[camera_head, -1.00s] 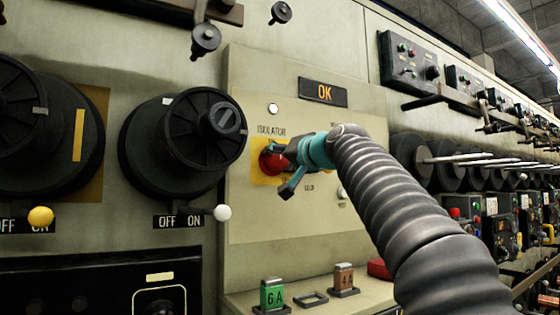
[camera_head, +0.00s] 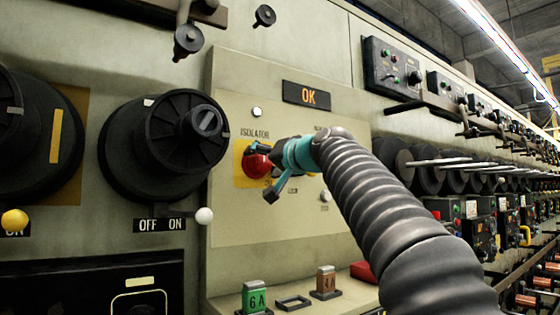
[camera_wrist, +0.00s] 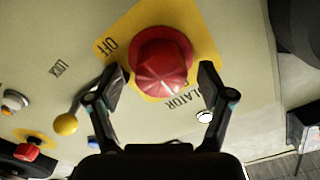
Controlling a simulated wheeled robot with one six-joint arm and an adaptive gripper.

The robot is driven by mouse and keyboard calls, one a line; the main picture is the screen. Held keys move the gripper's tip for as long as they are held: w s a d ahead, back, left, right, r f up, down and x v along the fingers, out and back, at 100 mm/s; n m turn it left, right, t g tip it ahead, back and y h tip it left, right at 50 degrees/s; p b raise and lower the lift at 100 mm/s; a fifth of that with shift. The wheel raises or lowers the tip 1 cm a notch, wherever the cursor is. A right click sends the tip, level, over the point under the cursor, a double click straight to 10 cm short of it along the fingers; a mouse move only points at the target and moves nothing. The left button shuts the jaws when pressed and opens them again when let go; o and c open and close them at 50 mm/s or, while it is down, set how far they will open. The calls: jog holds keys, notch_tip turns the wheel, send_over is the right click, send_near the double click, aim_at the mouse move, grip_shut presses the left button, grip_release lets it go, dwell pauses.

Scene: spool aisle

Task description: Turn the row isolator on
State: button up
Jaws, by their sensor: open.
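The isolator is a red rotary knob (camera_head: 257,162) on a yellow plate (camera_head: 240,178), under the label ISOLATOR on a beige panel. In the wrist view the red knob (camera_wrist: 161,62) lies just beyond and between the fingertips, and the plate (camera_wrist: 190,22) reads OFF at its left. My gripper (camera_head: 268,172) is open in front of the knob, with one finger overlapping it in the head view. In the wrist view my gripper (camera_wrist: 162,82) has a finger on each side of the knob's near edge. I cannot tell whether either finger touches it. The head view hides the knob's right side.
A large black dial (camera_head: 165,145) and a white ball knob (camera_head: 204,215) are left. A green 6A block (camera_head: 255,297) and a brown 4A block (camera_head: 326,281) stand on the ledge below. A yellow ball (camera_wrist: 65,124) is near the left finger.

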jog(key=v, duration=1.1)
jog(key=shift+d, duration=0.1)
jog(key=s+d+f+g+h, duration=0.3)
jog(key=s+f, duration=0.6)
jog(key=f, duration=0.8)
jog(key=s+d+f+g+h, duration=0.3)
jog(key=s+f, duration=0.6)
jog(key=f, duration=0.8)
jog(key=s+d+f+g+h, duration=0.3)
jog(key=s+d+f, duration=0.3)
jog(key=f, duration=1.2)
jog(key=s+h+p, duration=0.1)
jog(key=s, duration=0.2)
jog(key=shift+s, duration=0.35)
jog(key=shift+d+f, duration=0.1)
jog(key=shift+d, duration=0.05)
